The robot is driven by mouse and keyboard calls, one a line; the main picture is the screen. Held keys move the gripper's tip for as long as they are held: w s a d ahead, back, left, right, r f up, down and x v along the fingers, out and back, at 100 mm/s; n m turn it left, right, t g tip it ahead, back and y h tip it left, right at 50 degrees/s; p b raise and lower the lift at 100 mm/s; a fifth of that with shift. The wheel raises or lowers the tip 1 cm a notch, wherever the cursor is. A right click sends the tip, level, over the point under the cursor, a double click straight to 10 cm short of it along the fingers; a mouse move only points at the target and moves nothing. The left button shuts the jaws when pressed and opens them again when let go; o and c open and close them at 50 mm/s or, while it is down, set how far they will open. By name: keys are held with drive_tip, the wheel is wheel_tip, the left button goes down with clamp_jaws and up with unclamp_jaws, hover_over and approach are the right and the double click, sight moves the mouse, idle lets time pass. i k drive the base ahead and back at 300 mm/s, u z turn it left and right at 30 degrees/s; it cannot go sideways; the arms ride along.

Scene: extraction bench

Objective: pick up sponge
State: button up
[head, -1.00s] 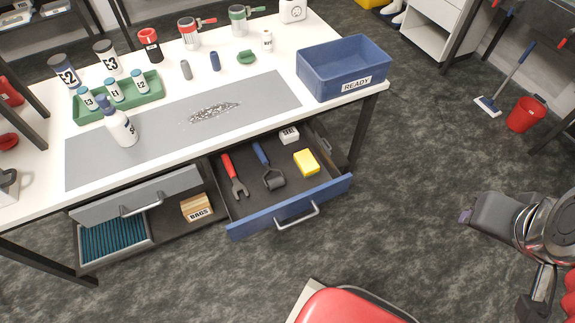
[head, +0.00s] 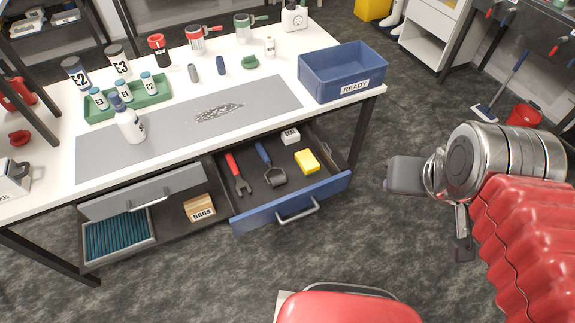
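A yellow sponge (head: 306,161) lies in the open blue-fronted drawer (head: 293,204), near its right side. My gripper (head: 425,212) is at the right of the picture, over the floor and to the right of the drawer, apart from the sponge. One grey finger part and a dark lower part show, but the wrist hides much of it. I cannot tell how far apart the fingers are. Nothing is seen held in it.
A box marked BAGS (head: 200,207) sits left of the drawer.

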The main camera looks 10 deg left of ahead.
sight(307, 161)
drive_tip(key=u, duration=1.5)
drive_tip(key=i, duration=1)
drive_tip(key=u, duration=0.05)
